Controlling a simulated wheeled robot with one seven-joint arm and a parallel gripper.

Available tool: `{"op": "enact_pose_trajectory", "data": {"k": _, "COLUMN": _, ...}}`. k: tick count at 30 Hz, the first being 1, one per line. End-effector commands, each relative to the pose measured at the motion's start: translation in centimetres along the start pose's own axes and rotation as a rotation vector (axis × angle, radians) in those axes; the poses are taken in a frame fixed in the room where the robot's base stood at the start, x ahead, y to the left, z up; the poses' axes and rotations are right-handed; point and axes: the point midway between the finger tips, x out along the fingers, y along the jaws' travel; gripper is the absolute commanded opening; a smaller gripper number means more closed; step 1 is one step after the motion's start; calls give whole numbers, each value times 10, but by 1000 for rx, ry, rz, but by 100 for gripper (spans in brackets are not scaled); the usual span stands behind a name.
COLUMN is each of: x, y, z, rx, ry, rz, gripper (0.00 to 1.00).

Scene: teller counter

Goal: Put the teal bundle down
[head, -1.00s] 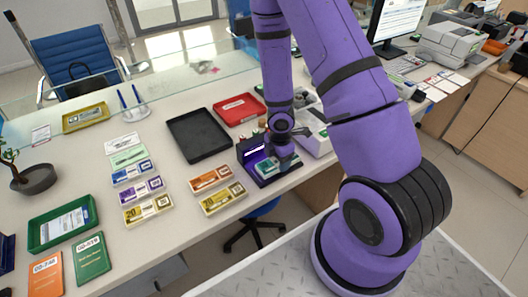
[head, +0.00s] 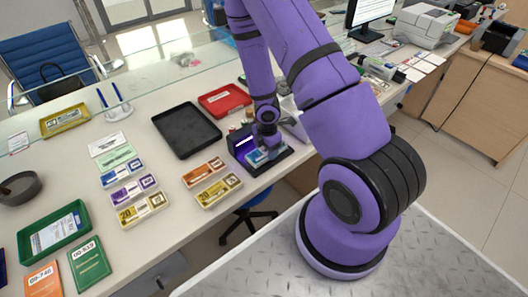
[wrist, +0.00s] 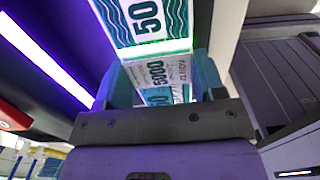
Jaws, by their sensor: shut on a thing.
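The teal bundle (head: 258,158) is a strapped stack of notes marked 50. It is at the black device with a purple-lit slot (head: 243,147), near the counter's front edge. My gripper (head: 266,142) points down over this device, shut on the bundle. In the wrist view the bundle (wrist: 145,22) runs up between the two teal-padded fingers of my gripper (wrist: 163,80), its white band between them. The purple light strip (wrist: 45,60) glows to the left. I cannot tell whether the bundle's underside touches the device.
A black tray (head: 160,120) and a red tray (head: 203,98) stand behind and left. Orange (head: 204,172) and yellow (head: 218,190) bundles lie left of the device. More bundles form a column farther left. A green tray (head: 25,250) stands at far left. Bare counter (head: 185,215) lies between.

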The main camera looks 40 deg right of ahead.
Motion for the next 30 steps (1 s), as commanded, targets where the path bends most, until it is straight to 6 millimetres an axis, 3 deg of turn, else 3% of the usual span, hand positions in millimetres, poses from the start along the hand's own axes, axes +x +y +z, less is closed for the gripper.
{"op": "enact_pose_trajectory", "data": {"k": 13, "x": 5, "y": 1, "z": 3, "rx": 0, "ry": -1, "rz": -1, "gripper": 38}}
{"op": "enact_pose_trajectory", "data": {"k": 14, "x": 5, "y": 1, "z": 3, "rx": 0, "ry": -1, "rz": 0, "gripper": 68}}
{"op": "enact_pose_trajectory", "data": {"k": 17, "x": 5, "y": 1, "z": 3, "rx": 0, "ry": -1, "rz": 0, "gripper": 89}}
{"op": "enact_pose_trajectory", "data": {"k": 30, "x": -2, "y": 1, "z": 3, "rx": 4, "ry": 2, "rz": 0, "gripper": 89}}
